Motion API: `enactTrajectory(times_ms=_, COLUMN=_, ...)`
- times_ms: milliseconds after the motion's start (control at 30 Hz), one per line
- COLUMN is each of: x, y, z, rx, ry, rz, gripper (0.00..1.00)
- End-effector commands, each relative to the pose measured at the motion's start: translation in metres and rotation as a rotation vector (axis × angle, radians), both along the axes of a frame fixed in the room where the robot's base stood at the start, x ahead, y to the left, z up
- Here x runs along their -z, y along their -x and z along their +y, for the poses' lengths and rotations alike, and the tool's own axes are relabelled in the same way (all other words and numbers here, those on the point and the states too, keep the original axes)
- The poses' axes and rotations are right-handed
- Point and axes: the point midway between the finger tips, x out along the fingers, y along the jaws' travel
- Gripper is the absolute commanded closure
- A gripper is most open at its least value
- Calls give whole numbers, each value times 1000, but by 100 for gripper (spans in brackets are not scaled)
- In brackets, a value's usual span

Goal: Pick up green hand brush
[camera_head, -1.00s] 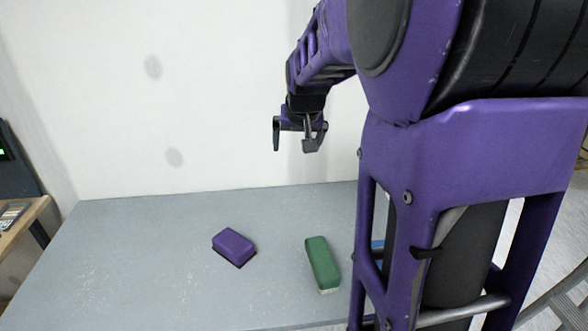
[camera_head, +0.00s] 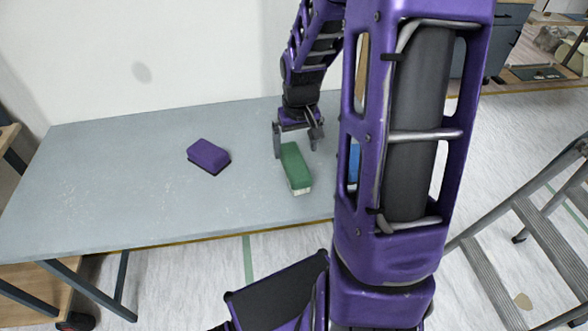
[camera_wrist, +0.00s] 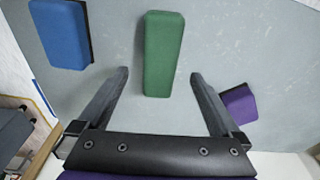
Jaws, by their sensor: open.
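The green hand brush (camera_head: 295,167) lies on the grey table near its front edge, green top up with pale bristles at its near end. It also shows in the wrist view (camera_wrist: 163,52), upright in the picture and roughly between the lines of my fingers. My gripper (camera_head: 298,140) is open and empty, just behind and above the far end of the brush. In the wrist view my gripper's two fingertips (camera_wrist: 157,75) stand on either side of the brush's near part, apart from it. I cannot tell the exact height of the fingers above the table.
A purple brush (camera_head: 209,156) lies on the table (camera_head: 110,185) to the left. A blue brush (camera_wrist: 60,33) lies on the other side of the green one, mostly hidden behind my arm in the head view. A stepladder (camera_head: 510,240) stands at the right. The table's left part is clear.

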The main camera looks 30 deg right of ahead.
Motion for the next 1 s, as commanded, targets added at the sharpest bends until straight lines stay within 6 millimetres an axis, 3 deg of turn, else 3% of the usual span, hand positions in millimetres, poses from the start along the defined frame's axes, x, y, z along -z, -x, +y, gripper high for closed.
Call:
enactTrajectory(times_ms=267, x=23, y=-4, z=-1, rx=0, ry=0, rz=0, gripper=0)
enactTrajectory(times_ms=533, x=60, y=-14, z=-2, rx=-1, ry=0, rz=0, gripper=0)
enactTrajectory(times_ms=867, x=65, y=-16, z=-2, rx=0, ry=1, rz=-2, gripper=0)
enactTrajectory(times_ms=1000, x=65, y=-16, z=-2, rx=0, ry=1, rz=-2, gripper=25)
